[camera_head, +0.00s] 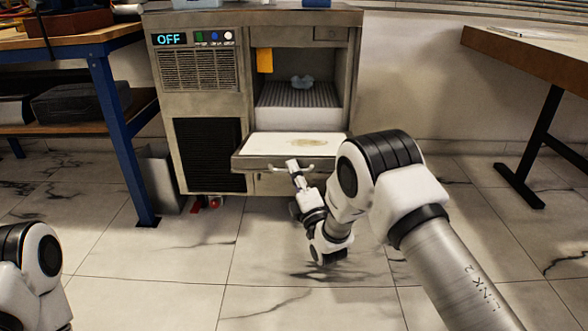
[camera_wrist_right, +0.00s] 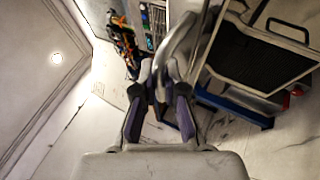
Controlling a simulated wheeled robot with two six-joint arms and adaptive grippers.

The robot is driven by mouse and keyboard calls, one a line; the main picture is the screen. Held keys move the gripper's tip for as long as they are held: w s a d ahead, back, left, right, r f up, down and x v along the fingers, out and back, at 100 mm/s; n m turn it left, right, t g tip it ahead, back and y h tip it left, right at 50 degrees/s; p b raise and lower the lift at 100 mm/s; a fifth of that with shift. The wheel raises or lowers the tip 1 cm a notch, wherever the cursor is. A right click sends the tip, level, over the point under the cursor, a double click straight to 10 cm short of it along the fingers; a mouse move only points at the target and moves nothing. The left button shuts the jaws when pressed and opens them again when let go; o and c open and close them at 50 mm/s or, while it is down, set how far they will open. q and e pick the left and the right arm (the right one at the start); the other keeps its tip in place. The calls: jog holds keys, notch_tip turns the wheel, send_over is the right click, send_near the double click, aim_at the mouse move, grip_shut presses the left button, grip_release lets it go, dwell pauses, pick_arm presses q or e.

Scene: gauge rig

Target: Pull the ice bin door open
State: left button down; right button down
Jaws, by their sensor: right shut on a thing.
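The ice bin door (camera_head: 290,143) on the front of the grey ice machine (camera_head: 252,90) is swung down and out, lying close to level, with its pale inner face and a brownish stain showing upward. The bin opening above it is uncovered. My right gripper (camera_head: 292,165) is at the door's front edge, shut on the door's bar handle (camera_head: 308,168). In the right wrist view, the fingers of the gripper (camera_wrist_right: 160,80) close in around a grey metal part, and the exact contact is hard to see. My left gripper is out of view; only part of that arm shows.
A blue-legged workbench (camera_head: 110,120) stands close on the left of the machine. A brown-topped table (camera_head: 535,60) stands at the right. A yellow tag (camera_head: 264,60) hangs in the opening. The tiled floor in front is clear apart from my arms.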

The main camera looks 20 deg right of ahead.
jog(key=c, duration=1.2)
grip_release()
jog(key=v, duration=0.7)
jog(key=shift+s, duration=0.25)
